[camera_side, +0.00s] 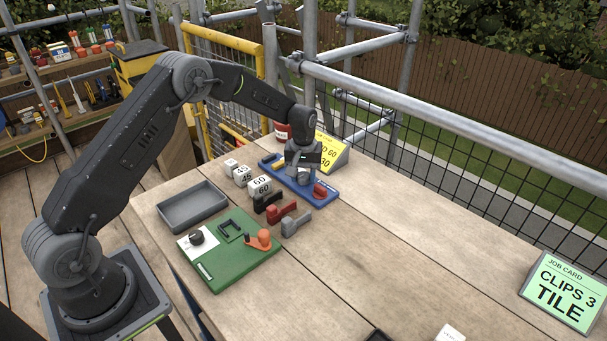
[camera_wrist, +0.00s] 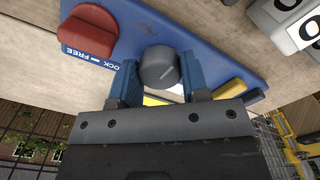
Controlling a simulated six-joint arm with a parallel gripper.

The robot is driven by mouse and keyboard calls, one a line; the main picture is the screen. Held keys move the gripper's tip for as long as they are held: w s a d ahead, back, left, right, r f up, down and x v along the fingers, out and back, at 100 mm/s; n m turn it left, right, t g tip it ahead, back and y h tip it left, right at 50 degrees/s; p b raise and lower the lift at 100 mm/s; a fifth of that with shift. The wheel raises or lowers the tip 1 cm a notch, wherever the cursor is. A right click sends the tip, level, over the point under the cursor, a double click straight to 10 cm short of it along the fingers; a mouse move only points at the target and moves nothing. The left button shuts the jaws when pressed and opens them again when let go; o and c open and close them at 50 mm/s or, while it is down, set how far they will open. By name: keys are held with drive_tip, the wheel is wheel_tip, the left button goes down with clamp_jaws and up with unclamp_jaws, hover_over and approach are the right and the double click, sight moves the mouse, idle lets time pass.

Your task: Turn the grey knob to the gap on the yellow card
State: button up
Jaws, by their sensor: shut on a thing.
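The grey knob (camera_wrist: 158,66) is dark and round, with a short pale pointer line on its top. It stands on a blue board (camera_wrist: 205,45). My gripper (camera_wrist: 158,80) is shut on it, one blue finger on each side. In the side view my gripper (camera_side: 301,176) points down over the blue board (camera_side: 324,197) and hides the knob. The yellow card (camera_side: 330,152) leans on a stand behind the board. My wrist covers part of its print; "60" and "30" show, but the gap cannot be read.
A red knob (camera_side: 320,190) sits on the board's right end, by a "FREE" label. White number blocks (camera_side: 259,186), and black, red and grey clips (camera_side: 295,227) lie close in front. A green board (camera_side: 230,268), grey tray (camera_side: 193,206) and green job card (camera_side: 563,290) stand farther off.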

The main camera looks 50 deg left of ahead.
drive_tip(key=shift+m, duration=2.5)
drive_tip(key=o, duration=0.9)
